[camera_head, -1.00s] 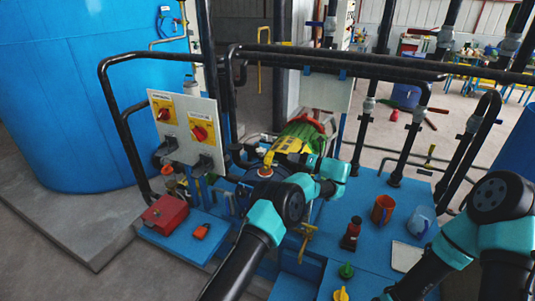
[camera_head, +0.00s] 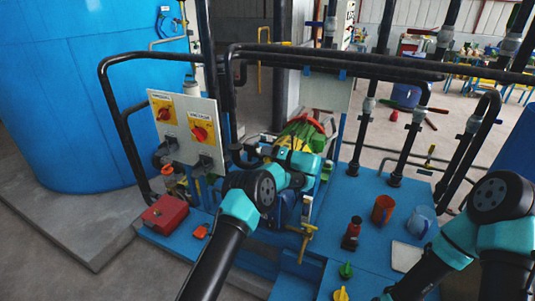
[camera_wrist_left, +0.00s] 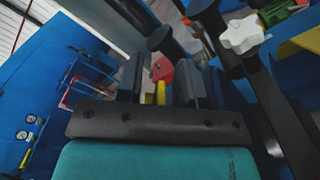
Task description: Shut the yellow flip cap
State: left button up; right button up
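My left gripper (camera_head: 245,155) reaches leftward over the blue skid, in front of the yellow and green rounded body with a red rim (camera_head: 303,134). In the left wrist view the left gripper (camera_wrist_left: 160,78) has its two dark fingers apart, with a narrow yellow piece (camera_wrist_left: 161,93) and a red part (camera_wrist_left: 162,68) showing in the gap. I cannot tell whether the yellow piece is the flip cap or whether a finger touches it. In the head view my left arm and gripper hide the spot below. My right gripper is out of view; only its arm shows.
A panel with two red-and-yellow switches (camera_head: 182,122) stands left of the gripper. Black pipes (camera_head: 340,62) run behind and above it. A red box (camera_head: 165,212) sits front left. An orange cup (camera_head: 382,209) and a dark red-topped bottle (camera_head: 351,233) stand on the blue deck at right.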

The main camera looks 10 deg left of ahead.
pick_arm(q)
grip_shut()
jog(key=shift+s+n, duration=0.1)
jog(key=shift+n, duration=0.2)
dwell(0.7)
jog(key=shift+s+a+r+n, duration=0.1)
jog(key=shift+s+r+n, duration=0.15)
jog(key=shift+n, duration=0.45)
jog(key=shift+s+r+n, duration=0.1)
jog(key=shift+r+n, duration=0.1)
jog(key=shift+n, duration=0.5)
jog(key=shift+s+r+n, duration=0.15)
jog(key=shift+s+n, duration=0.1)
jog(key=shift+n, duration=0.45)
jog(key=shift+s+r+n, duration=0.15)
jog(key=shift+s+n, duration=0.1)
jog(key=shift+n, duration=0.45)
jog(key=shift+s+a+r+n, duration=0.1)
jog(key=shift+s+n, duration=0.1)
jog(key=shift+n, duration=0.2)
grip_release()
